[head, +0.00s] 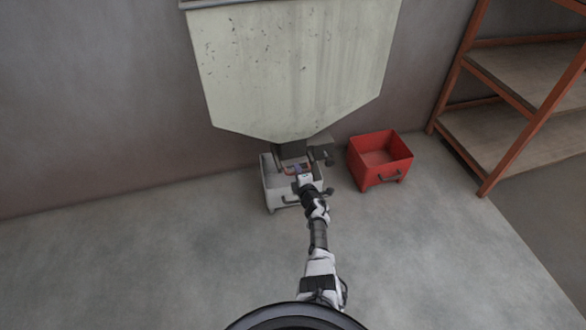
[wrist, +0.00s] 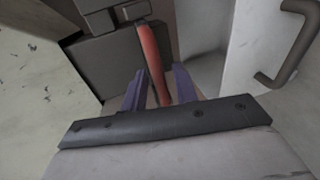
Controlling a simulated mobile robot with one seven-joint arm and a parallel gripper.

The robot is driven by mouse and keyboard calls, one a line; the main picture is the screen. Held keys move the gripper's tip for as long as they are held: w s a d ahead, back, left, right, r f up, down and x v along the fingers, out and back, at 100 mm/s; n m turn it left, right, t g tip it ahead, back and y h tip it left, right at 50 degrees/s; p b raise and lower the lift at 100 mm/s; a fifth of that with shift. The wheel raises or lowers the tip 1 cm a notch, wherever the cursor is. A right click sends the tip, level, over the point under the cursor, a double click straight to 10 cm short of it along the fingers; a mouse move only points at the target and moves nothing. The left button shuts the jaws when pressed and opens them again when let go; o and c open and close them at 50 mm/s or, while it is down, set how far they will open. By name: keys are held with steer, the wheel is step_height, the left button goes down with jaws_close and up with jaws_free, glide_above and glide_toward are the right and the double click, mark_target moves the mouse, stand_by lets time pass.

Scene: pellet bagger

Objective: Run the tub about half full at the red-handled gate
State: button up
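The pale hopper (head: 295,65) hangs on the wall with dark gate parts (head: 292,152) under its spout. The red handle (wrist: 150,55) shows in the wrist view as a bar running between the two purple fingers of my gripper (wrist: 158,75). The fingers are apart, one on each side of the bar, with a visible gap at the right. In the head view my gripper (head: 302,174) is at the gate, above a pale grey tub (head: 285,200). The tub stands below the spout; its wall and dark handle show in the wrist view (wrist: 250,65). Its fill level is hidden.
A red tub (head: 380,160) stands on the floor to the right; its visible inside looks empty. An orange-framed shelf (head: 500,95) stands further right. A dark knob or lever end (head: 329,161) sticks out right of the gate. The floor in front is clear.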

steer(key=shift+w, duration=0.3)
steer(key=shift+c, duration=0.4)
jaws_close()
steer(key=shift+s, duration=0.1)
steer(key=p+v, duration=0.1)
steer(key=v, duration=0.2)
steer(key=f+p+v, duration=0.1)
steer(key=p+v, duration=0.1)
steer(key=shift+s+d+f, duration=0.1)
steer(key=shift+s, duration=0.4)
